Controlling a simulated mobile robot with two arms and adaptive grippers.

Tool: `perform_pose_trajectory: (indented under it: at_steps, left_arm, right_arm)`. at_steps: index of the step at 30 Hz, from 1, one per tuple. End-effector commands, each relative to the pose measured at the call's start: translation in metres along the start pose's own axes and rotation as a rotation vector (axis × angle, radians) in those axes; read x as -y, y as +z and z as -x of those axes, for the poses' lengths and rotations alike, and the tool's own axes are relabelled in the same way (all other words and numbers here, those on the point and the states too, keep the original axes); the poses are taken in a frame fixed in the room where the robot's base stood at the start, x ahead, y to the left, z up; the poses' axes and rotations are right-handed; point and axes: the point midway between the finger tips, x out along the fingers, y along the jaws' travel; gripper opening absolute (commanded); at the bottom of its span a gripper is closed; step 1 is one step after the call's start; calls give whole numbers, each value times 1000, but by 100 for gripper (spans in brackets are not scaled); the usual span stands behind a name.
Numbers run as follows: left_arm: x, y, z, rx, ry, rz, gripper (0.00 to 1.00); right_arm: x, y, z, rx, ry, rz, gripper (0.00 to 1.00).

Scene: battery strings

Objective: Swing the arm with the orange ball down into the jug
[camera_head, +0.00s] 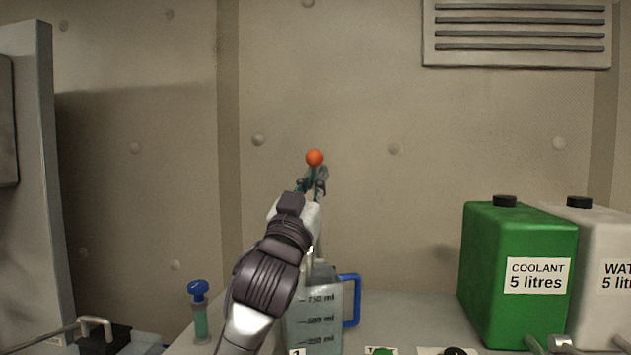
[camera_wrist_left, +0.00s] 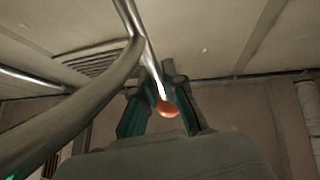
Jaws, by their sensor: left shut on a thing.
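The orange ball (camera_head: 314,157) shows high above the bench, in front of the wall. My left gripper (camera_head: 313,180) is just below it, raised and shut on the arm with the ball. In the left wrist view, the metal arm (camera_wrist_left: 150,62) runs down between the two fingers, with the orange ball (camera_wrist_left: 168,108) at its end, between the fingertips. The clear jug (camera_head: 318,318) with a blue handle (camera_head: 352,300) and volume marks stands on the bench below. My left forearm hides its left side and part of its top. My right gripper is not in view.
A green coolant can (camera_head: 510,300) and a white water can (camera_head: 602,280) stand at the right. A blue-topped syringe-like tube (camera_head: 200,315) stands left of the jug. A black box (camera_head: 105,338) is at the lower left. Bench between jug and cans looks mostly clear.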

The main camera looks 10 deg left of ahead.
Motion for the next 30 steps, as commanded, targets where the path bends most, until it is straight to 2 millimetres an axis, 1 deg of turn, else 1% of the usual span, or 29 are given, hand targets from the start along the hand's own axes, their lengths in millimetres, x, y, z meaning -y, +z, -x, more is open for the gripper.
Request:
perform_pose_trajectory:
  at_steps: [1,5,13,16,19,23,30]
  left_arm:
    - [0,0,0,1,0,0,14]
    - [0,0,0,1,0,0,36]
    - [0,0,0,1,0,0,36]
    - [0,1,4,2,0,1,36]
    - [0,0,16,0,0,1,36]
    - [1,-17,37,-3,1,0,36]
    - [4,-47,81,-1,0,0,36]
  right_arm:
    - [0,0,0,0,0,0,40]
    - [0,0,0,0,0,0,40]
    - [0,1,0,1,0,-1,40]
    - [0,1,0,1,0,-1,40]
    - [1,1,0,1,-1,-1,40]
    - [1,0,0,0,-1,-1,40]
    - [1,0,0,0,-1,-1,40]
